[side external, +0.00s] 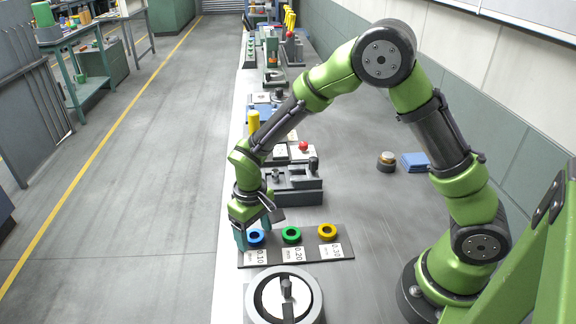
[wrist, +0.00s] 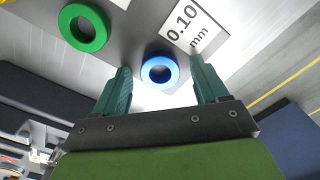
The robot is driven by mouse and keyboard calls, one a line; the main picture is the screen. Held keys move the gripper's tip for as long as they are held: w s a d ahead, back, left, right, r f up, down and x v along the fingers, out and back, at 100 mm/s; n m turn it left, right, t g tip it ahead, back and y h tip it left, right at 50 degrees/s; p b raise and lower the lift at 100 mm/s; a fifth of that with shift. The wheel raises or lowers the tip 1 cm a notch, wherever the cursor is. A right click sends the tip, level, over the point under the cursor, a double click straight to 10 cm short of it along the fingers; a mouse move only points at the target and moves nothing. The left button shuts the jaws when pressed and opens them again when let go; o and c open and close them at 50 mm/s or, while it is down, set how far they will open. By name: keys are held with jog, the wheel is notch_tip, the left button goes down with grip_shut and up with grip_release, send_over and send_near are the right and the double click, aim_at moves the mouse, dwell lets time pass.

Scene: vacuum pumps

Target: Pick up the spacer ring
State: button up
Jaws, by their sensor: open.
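Three spacer rings lie in a row on a dark rack plate (side external: 310,256). The blue ring (side external: 257,241) is at the left by the 0.10 label (wrist: 184,27), the green ring (side external: 291,235) is in the middle by 0.20, and the yellow ring (side external: 327,231) is at the right by 0.30. My gripper (wrist: 160,88) is open. In the wrist view the blue ring (wrist: 160,72) shows between and just beyond the two fingertips, with no visible contact. The green ring (wrist: 84,27) is off to the left there. In the side view a finger partly covers the blue ring.
A round metal pump housing (side external: 261,303) with a central shaft stands in front of the plate. A grey fixture (side external: 295,187) sits behind it. A jar (side external: 386,161) and blue cloths (side external: 415,161) lie at right. The bench right of the plate is clear.

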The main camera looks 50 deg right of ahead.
jog(key=shift+c, duration=0.5)
jog(key=c, duration=1.1)
jog(key=shift+r, duration=0.15)
jog(key=shift+r, duration=0.2)
notch_tip(320, 180, up, 3)
jog(key=shift+r, duration=0.1)
jog(key=s+d, duration=0.1)
jog(key=s, duration=0.4)
jog(key=s+d, duration=0.2)
jog(key=s, duration=0.3)
jog(key=s+d+r, duration=0.1)
jog(key=s, duration=0.4)
jog(key=shift+s+d+r, duration=0.1)
jog(key=shift+s+d, duration=0.1)
jog(key=shift+d, duration=0.05)
